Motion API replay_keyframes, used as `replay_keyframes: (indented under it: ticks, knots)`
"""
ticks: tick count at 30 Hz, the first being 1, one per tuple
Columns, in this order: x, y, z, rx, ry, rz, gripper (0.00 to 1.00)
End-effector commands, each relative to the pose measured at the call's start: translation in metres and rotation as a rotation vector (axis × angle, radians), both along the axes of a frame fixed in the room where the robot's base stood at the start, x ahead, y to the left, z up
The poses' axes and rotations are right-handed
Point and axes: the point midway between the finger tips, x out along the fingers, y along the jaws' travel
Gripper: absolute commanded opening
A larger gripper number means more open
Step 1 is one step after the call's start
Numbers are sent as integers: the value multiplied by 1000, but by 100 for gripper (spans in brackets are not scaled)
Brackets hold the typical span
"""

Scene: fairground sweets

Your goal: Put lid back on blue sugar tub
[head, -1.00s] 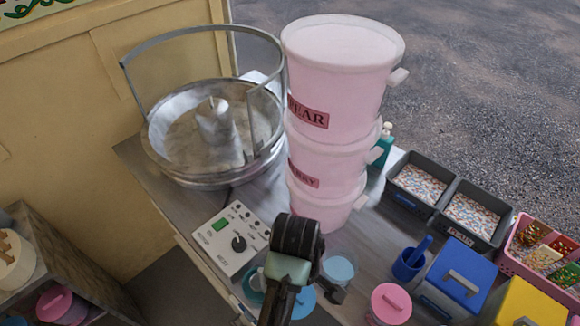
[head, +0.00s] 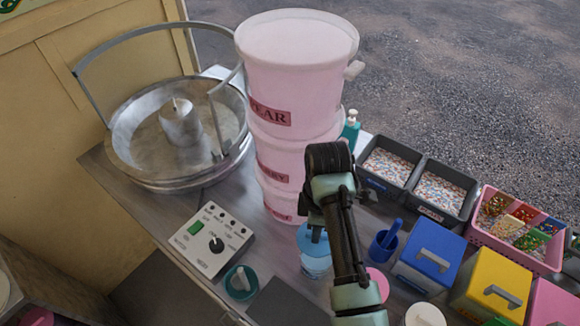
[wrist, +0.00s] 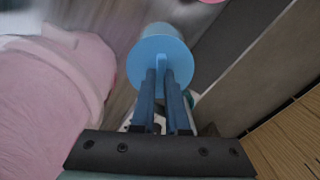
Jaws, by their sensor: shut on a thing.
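The blue lid (head: 309,243) is a round disc with an upright handle. My gripper (head: 318,234) is shut on that handle, which shows between the fingers in the wrist view (wrist: 161,70). The blue sugar tub (head: 316,267) is small and pale, and stands on the counter right under the lid. The lid covers most of the tub's top in the head view. In the wrist view a paler blue rim (wrist: 163,29) shows past the lid's far edge. I cannot tell whether lid and tub touch.
Stacked pink tubs (head: 297,100) stand close behind and left of the lid. A control box (head: 212,240) and a teal tub (head: 240,282) are to the left. A dark blue cup with a scoop (head: 384,246) and a blue lidded box (head: 431,255) are to the right.

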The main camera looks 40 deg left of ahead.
Motion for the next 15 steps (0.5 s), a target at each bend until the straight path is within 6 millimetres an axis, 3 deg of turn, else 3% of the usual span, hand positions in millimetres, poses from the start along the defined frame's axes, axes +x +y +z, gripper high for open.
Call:
replay_keyframes:
  ticks: [4, 15]
  knots:
    - [3, -10, -2, 0, 0, 6, 0]
    - [4, -11, -24, 0, 0, 7, 0]
